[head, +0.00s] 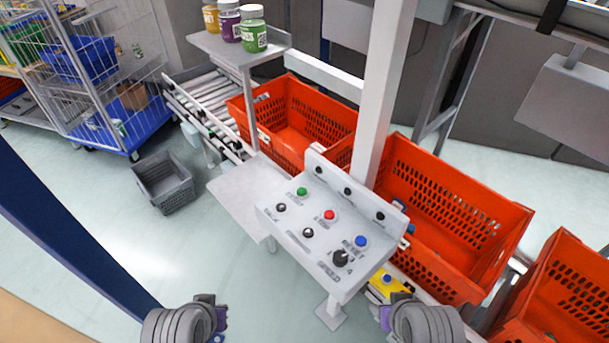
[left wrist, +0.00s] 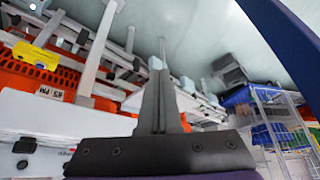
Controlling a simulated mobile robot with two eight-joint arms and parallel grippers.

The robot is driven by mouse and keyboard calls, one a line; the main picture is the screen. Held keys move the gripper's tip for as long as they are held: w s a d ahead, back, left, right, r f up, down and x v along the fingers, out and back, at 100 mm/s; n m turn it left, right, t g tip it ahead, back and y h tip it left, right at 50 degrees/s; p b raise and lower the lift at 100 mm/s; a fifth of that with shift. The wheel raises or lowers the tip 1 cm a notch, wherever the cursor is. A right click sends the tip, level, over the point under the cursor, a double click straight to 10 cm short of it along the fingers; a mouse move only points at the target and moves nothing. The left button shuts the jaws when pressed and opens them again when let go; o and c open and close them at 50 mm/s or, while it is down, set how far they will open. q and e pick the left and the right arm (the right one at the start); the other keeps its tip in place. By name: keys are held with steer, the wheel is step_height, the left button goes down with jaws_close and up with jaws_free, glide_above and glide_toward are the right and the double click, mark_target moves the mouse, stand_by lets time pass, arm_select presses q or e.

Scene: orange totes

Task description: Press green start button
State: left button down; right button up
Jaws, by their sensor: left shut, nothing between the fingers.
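The green start button (head: 301,191) is on the upper left of a white sloped control panel (head: 290,240) in the head view. A red button (head: 328,214), a blue button (head: 361,241) and several black knobs share the panel. My left gripper (head: 215,318) is low at the left, below and apart from the panel. In the left wrist view its fingers (left wrist: 158,70) are shut and empty. My right gripper (head: 385,315) is at the bottom, right of the panel; its fingers cannot be made out. The green button is not visible in the left wrist view.
Orange totes (head: 455,215) stand on a roller conveyor (head: 210,100) behind the panel. A white post (head: 380,100) rises behind it. A shelf (head: 225,45) holds jars. A grey crate (head: 165,182) is on the floor. A yellow box (head: 385,287) is near my right gripper.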

arm_select(q)
step_height(320, 180, up, 18)
steer(key=n+t+h+b, duration=0.1)
steer(key=n+t+h, duration=0.1)
steer(key=h, duration=0.3)
glide_above(300, 194)
steer(key=shift+f, duration=0.1)
arm_select(e)
steer(key=shift+s+f, duration=0.35)
steer(key=shift+f, duration=0.3)
arm_select(q)
steer(key=shift+f, duration=0.15)
arm_select(e)
steer(key=shift+f, duration=0.15)
arm_select(q)
step_height(300, 194, down, 8)
steer(key=b, duration=0.5)
steer(key=shift+r+b, duration=0.2)
steer(key=shift+b, duration=0.1)
steer(key=shift+f, duration=0.5)
arm_select(e)
step_height(300, 194, down, 6)
steer(key=s, duration=0.1)
steer(key=shift+s+f, duration=0.15)
arm_select(q)
steer(key=shift+f, duration=0.15)
steer(key=shift+f+b, duration=0.25)
steer(key=shift+b, duration=0.1)
arm_select(e)
steer(key=shift+f, duration=0.15)
